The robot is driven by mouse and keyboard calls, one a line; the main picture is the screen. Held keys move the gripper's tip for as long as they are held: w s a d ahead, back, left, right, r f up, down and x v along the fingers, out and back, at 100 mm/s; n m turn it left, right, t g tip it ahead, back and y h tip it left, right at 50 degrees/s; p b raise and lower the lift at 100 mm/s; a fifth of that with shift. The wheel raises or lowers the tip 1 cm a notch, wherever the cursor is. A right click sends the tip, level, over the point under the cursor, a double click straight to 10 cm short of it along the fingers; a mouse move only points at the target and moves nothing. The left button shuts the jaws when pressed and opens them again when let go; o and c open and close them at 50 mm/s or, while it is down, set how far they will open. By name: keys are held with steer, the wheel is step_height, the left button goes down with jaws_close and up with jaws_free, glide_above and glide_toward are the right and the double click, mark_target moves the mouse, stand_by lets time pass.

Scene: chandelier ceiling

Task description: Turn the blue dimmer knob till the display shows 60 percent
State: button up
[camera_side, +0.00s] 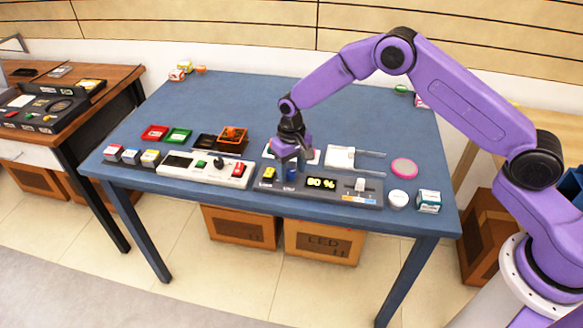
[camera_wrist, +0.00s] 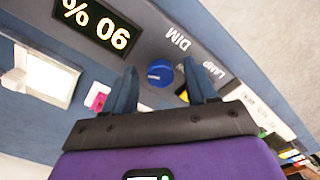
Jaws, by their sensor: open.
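The blue dimmer knob (camera_side: 292,174) is on the grey control panel (camera_side: 330,196), left of the lit display (camera_side: 321,183). In the wrist view the knob (camera_wrist: 160,73) lies between the two fingertips of my gripper (camera_wrist: 159,68), with a visible gap on each side. My gripper (camera_side: 290,162) is open, points down over the knob and partly hides it in the side view. The display (camera_wrist: 96,25) is upside down in the wrist view.
A white panel (camera_side: 204,168) stands close to the left. A white jar (camera_side: 398,199) and a pink disc (camera_side: 404,168) are to the right. The table's back is largely clear.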

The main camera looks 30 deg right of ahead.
steer(key=c, duration=1.1)
steer(key=shift+o, duration=0.2)
steer(key=n, duration=0.4)
steer(key=shift+n, duration=0.3)
steer(key=shift+d+n, duration=0.15)
steer(key=shift+n, duration=1.85)
steer(key=shift+w, duration=0.1)
steer(key=o, duration=1.1)
steer(key=shift+c, duration=0.2)
